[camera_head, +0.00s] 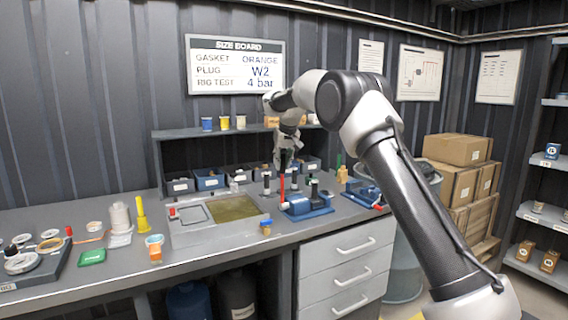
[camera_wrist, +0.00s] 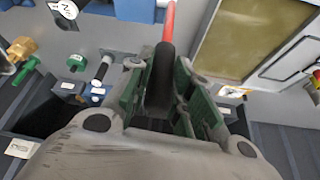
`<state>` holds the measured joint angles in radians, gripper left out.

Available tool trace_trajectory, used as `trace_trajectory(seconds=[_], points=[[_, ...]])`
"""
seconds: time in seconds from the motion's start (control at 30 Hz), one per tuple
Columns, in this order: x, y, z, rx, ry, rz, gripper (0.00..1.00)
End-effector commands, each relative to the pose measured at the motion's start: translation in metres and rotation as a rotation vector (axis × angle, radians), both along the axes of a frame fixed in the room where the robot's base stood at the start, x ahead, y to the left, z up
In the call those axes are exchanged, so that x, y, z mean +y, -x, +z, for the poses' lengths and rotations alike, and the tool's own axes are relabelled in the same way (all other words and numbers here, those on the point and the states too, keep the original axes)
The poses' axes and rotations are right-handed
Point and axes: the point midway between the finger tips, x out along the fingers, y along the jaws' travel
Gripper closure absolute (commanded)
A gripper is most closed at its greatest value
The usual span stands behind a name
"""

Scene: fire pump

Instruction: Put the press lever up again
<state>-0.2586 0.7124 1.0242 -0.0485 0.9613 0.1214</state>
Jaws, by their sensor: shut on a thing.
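The press is a blue device (camera_head: 308,207) on the bench, right of the tray with the yellowish panel. Its lever is a red bar (camera_head: 281,189) that stands close to upright at the press's left side. My gripper (camera_head: 286,162) is above the press at the lever's top end. In the wrist view the red bar (camera_wrist: 168,20) runs into a dark grip (camera_wrist: 161,75). That grip lies between the green-padded fingers of my gripper (camera_wrist: 162,98), which is shut on it. The fingers hide part of the grip.
Small bins (camera_head: 210,179) and a shelf (camera_head: 178,134) with little pots stand behind the press. A second blue device (camera_head: 362,193) is at the right, near the bench edge. Dark upright handles (camera_head: 266,183) stand close to the lever. The grey tray (camera_head: 188,238) is to the left.

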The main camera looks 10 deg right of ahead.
Motion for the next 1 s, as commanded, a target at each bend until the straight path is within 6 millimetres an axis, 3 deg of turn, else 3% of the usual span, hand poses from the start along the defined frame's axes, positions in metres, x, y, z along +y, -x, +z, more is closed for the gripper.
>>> trace_trajectory(seconds=[0.53,0.57,0.67,1.0], points=[[0.0015,-0.0030,-0.0017,0.018,0.005,0.000,1.00],[0.0015,-0.0031,-0.0016,0.017,0.005,0.000,0.73],[0.0014,-0.0029,-0.0015,0.018,0.005,0.000,0.57],[0.0007,-0.0015,0.0015,0.018,0.006,0.000,0.57]])
